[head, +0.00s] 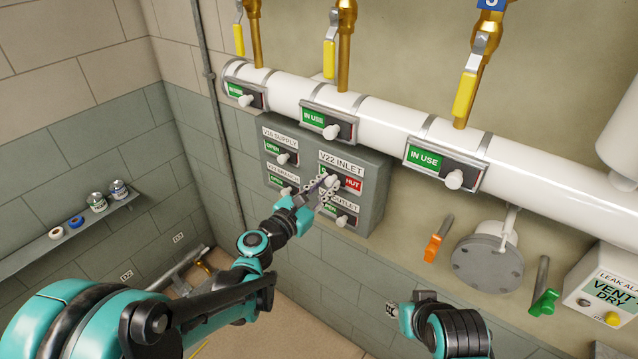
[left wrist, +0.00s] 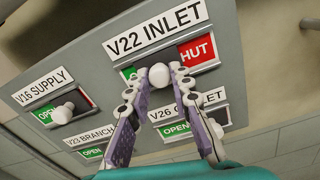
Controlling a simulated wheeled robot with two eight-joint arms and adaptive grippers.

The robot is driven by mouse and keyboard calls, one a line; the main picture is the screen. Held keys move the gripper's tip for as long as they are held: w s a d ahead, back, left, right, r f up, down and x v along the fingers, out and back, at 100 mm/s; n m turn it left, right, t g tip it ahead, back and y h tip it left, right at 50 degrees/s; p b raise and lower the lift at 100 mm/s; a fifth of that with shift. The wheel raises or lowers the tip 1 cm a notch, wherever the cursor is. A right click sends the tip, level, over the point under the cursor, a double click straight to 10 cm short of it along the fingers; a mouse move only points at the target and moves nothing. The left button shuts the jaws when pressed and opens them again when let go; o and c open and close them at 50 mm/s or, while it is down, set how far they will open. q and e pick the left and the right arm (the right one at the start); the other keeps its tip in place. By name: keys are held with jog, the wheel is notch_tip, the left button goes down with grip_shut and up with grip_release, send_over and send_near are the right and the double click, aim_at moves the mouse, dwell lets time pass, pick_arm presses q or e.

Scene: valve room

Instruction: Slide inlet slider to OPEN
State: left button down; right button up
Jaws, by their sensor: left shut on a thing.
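The V22 INLET slider has a round white knob (head: 331,181) on a plate with a green and a red field, on the grey valve panel (head: 376,200). My left gripper (head: 324,187) reaches up from below. Its two fingers are shut on the knob, one on each side, also in the left wrist view (left wrist: 160,85).
The V16 SUPPLY slider (head: 283,159) is left of the inlet, and a V26 OUTLET slider (left wrist: 214,128) is just below. A white pipe (head: 385,117) with IN USE sliders runs above. A shelf (head: 65,238) is far left. Orange (head: 434,246) and green handles (head: 543,300) are right.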

pick_arm(q)
jog(key=s+d, duration=0.1)
jog(key=d, duration=0.1)
jog(key=s+d, duration=0.1)
jog(key=shift+s+d, duration=0.35)
jog(key=shift+a, duration=0.1)
jog(key=c, duration=1.3)
grip_release()
jog(key=shift+s, duration=0.15)
jog(key=v, duration=1.1)
jog(key=shift+s+a, duration=0.15)
jog(key=shift+s, duration=0.15)
